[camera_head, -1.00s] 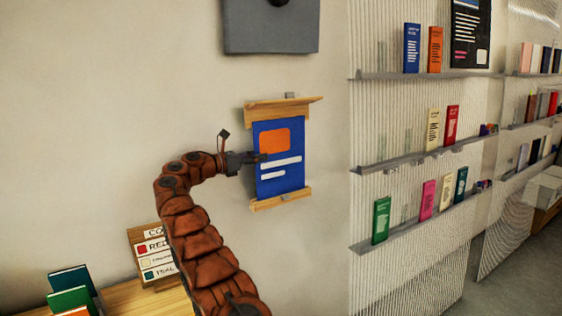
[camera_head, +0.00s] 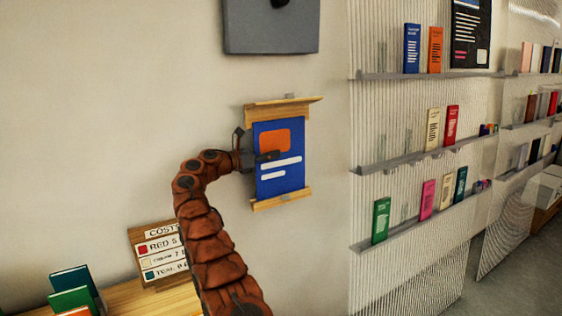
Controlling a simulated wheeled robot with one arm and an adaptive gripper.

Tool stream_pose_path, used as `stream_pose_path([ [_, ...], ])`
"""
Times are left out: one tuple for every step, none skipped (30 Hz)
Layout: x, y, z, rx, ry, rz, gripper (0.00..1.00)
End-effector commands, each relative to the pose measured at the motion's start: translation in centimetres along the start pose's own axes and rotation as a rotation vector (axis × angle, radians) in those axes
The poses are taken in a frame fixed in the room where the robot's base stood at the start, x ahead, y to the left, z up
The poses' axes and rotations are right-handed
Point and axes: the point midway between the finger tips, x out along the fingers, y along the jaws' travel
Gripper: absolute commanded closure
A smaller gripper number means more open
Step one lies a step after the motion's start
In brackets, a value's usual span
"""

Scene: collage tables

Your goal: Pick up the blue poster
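The blue poster (camera_head: 284,185) has an orange block and white lines. It hangs on the wall between a wooden ledge above (camera_head: 283,109) and a wooden strip below (camera_head: 281,200). My gripper (camera_head: 272,156) is at the poster's left side, its dark fingers overlapping the orange block and the left edge. Whether it touches the poster cannot be told. The fingers are small and dark here, so their opening is unclear.
A grey panel (camera_head: 270,35) is on the wall above. Shelves with several books (camera_head: 428,75) stand to the right. A cost sign (camera_head: 158,252) and upright books (camera_head: 75,290) are on a wooden table (camera_head: 130,298) at lower left.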

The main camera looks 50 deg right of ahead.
Motion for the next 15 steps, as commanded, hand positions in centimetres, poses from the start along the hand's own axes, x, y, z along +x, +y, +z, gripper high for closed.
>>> stream_pose_path([
  [-0.01, 0.0, 0.0, 0.0, 0.0, 0.0, 0.84],
  [-0.01, 0.01, 0.0, 0.0, 0.0, 0.0, 0.88],
  [-0.01, 0.01, -0.01, 0.0, 0.0, 0.0, 0.92],
  [-0.01, 0.0, -0.01, 0.0, 0.0, 0.0, 0.95],
  [-0.01, 0.01, -0.01, 0.0, 0.0, 0.0, 0.98],
  [-0.01, 0.0, 0.0, 0.0, 0.0, 0.0, 1.0],
  [-0.01, 0.0, 0.0, 0.0, 0.0, 0.0, 1.0],
  [-0.01, 0.0, 0.0, 0.0, 0.0, 0.0, 1.0],
  [-0.01, 0.0, 0.0, 0.0, 0.0, 0.0, 1.0],
  [-0.01, 0.0, 0.0, 0.0, 0.0, 0.0, 1.0],
  [-0.01, 0.01, -0.01, 0.0, 0.0, 0.0, 1.0],
  [-0.01, 0.01, -0.01, 0.0, 0.0, 0.0, 1.0],
  [-0.01, 0.01, -0.01, 0.0, 0.0, 0.0, 1.0],
  [-0.01, 0.01, -0.01, 0.0, 0.0, 0.0, 1.0],
  [-0.01, 0.0, 0.0, 0.0, 0.0, 0.0, 1.0],
])
